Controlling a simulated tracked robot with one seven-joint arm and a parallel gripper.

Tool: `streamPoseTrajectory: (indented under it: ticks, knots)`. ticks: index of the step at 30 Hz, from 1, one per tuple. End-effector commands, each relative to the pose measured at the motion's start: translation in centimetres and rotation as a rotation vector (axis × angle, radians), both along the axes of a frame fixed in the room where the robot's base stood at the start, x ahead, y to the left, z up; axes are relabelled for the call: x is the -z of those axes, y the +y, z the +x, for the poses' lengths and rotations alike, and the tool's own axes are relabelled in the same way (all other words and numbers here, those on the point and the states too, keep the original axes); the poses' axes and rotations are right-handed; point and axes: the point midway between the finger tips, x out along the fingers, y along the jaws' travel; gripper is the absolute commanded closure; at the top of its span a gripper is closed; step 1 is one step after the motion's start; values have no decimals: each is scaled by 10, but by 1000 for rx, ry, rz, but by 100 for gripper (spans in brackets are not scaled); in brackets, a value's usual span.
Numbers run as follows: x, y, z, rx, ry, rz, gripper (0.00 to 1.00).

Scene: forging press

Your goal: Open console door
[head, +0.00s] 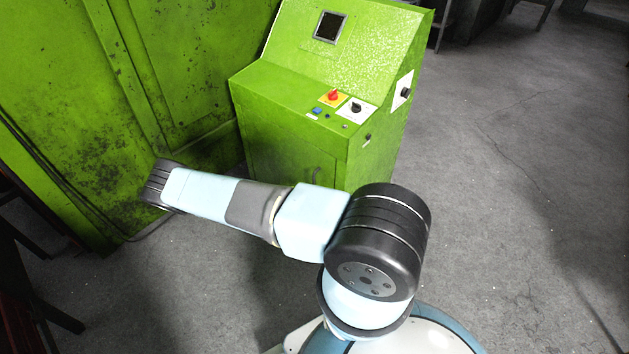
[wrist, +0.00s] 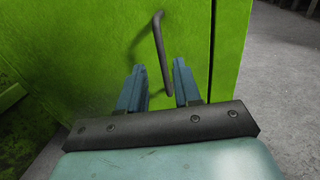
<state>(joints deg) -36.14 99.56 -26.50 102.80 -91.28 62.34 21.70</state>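The green console (head: 290,110) stands in the middle of the head view, with a sloped top and a front face turned toward me. Its door (wrist: 100,45) fills much of the wrist view and looks closed. A dark bar handle (wrist: 161,50) stands out from the door near its right edge; in the head view the handle (head: 316,174) shows just above my arm. My gripper (wrist: 160,80) is open in the wrist view, its two fingers apart, with the lower end of the handle showing between them. I cannot tell whether a finger touches it. The head view does not show my gripper.
The console top carries a red knob (head: 333,95) on a yellow plate, a black knob (head: 356,106) and blue buttons. A large worn green cabinet (head: 60,90) stands at the left. Grey floor (head: 510,200) lies free at the right.

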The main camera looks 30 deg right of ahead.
Motion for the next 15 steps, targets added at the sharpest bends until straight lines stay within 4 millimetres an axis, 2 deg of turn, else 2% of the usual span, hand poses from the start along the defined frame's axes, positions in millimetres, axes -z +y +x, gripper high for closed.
streamPoseTrajectory:
  ticks: [9,15]
  knots:
    - [0,-48,28,2,-1,-1,67]
    - [0,-67,40,2,0,0,67]
